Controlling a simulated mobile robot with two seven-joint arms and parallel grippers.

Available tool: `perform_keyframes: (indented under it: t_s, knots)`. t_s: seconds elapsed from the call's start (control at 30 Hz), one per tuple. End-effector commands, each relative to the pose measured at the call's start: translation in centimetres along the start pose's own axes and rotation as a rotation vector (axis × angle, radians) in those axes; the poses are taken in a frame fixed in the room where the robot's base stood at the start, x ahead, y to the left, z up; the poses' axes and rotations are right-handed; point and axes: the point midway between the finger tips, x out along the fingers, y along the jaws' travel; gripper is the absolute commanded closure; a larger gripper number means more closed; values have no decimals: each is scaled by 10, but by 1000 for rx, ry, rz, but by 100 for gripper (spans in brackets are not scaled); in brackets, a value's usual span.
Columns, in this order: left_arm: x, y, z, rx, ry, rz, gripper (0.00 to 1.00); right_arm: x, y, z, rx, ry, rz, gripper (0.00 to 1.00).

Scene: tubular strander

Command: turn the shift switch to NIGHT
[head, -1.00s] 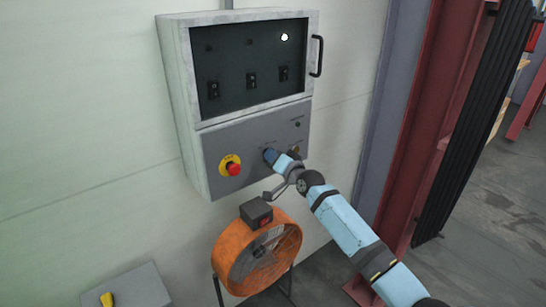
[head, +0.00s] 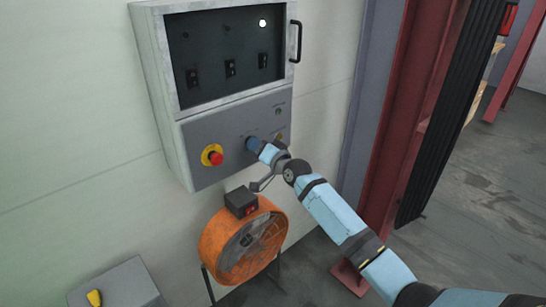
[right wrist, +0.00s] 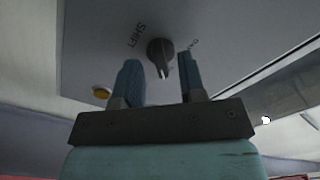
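The shift switch (right wrist: 160,55) is a dark rotary knob with a light pointer mark on a grey panel, seen in the right wrist view. The word SHIFT is printed beside it, and a smaller label near its other side is hard to read. My right gripper (right wrist: 160,82) is open, with one blue finger on each side of the knob. I cannot tell whether the fingers touch it. In the head view my right gripper (head: 253,146) is at the lower panel of the control cabinet (head: 205,125) and hides the switch. My left gripper is not in view.
A red emergency stop on a yellow ring (head: 214,157) sits left of my right gripper. A cabinet door handle (head: 296,41) sticks out above. An orange fan (head: 214,248) stands just below. A grey box with a yellow part (head: 120,285) is at lower left.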

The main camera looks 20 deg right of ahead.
Motion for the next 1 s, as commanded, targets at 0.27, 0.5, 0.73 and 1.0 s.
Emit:
perform_keyframes:
  t_s: [0.27,0.5,0.73,1.0]
  knots:
    - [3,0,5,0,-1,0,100,-64,2,2,-1,0,1,63]
    - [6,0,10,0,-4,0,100,-107,1,2,0,-2,1,63]
    - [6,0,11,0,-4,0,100,-123,0,0,1,0,0,63]
    - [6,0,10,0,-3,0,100,-123,0,0,1,0,0,63]
